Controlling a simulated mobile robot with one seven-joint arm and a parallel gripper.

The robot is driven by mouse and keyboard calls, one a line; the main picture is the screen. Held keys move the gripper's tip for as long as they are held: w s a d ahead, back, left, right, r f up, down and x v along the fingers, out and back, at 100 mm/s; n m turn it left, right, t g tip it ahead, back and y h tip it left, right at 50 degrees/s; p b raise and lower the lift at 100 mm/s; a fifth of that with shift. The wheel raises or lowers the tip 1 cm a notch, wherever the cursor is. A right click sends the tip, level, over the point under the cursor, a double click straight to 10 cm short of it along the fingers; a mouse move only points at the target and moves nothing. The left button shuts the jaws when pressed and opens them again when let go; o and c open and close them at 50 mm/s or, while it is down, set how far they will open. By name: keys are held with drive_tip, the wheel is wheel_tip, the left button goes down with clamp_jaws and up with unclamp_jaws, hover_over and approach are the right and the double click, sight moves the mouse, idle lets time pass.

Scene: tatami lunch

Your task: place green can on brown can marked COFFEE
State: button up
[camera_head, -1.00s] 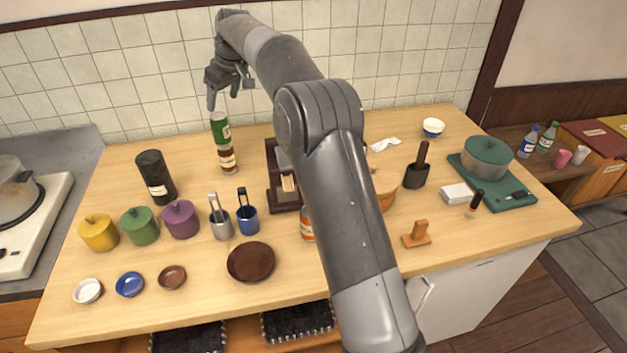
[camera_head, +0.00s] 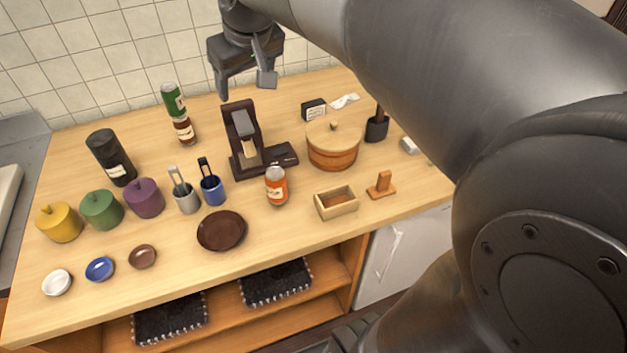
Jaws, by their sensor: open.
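The green can (camera_head: 174,99) stands upright on top of the brown can (camera_head: 184,131) near the back of the wooden counter. The two cans look stacked, with the green one touching the brown one; the lettering is too small to read. My gripper (camera_head: 245,88) is open and empty. It hangs above the counter's back edge, to the right of the green can and apart from it.
A dark brown stand (camera_head: 243,150) is below my gripper. A wooden tub (camera_head: 333,148), an orange can (camera_head: 276,188) and a black canister (camera_head: 111,157) stand around it. Lidded pots, small bowls and a brown plate (camera_head: 221,231) fill the left and front.

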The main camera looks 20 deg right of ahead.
drive_tip(key=s+d+f+m, duration=0.1)
drive_tip(key=s+d+f, duration=0.1)
drive_tip(key=s+f, duration=0.3)
drive_tip(key=s+d+f+m, duration=0.2)
drive_tip(key=s+f, duration=0.3)
drive_tip(key=s, duration=0.9)
drive_tip(key=shift+s+d+t+h, duration=0.2)
drive_tip(key=shift+d+t+h, duration=0.15)
drive_tip(key=shift+d, duration=0.35)
